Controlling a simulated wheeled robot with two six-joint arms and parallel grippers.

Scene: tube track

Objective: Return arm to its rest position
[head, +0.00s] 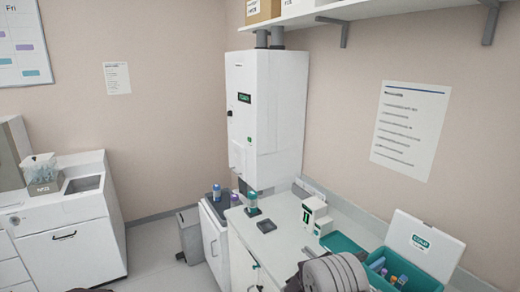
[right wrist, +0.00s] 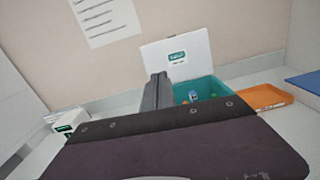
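My right arm (head: 335,272) shows as a grey, rounded shape at the bottom of the head view, over the front of the counter and left of the teal box. In the right wrist view, the fingers of my right gripper (right wrist: 158,78) are together, with nothing visible between them. Behind them stands the open teal box (right wrist: 205,90) with its white lid (right wrist: 178,58) up. The wrist's dark body hides much of the counter there. My left gripper does not show in either view.
The white counter (head: 290,238) holds a capped tube (head: 252,200), a small white device (head: 313,211) and the teal box (head: 415,277). A white wall cabinet (head: 265,120) hangs above its left end. An orange tray (right wrist: 264,97) lies right of the box. A bin (head: 190,236) stands on the floor.

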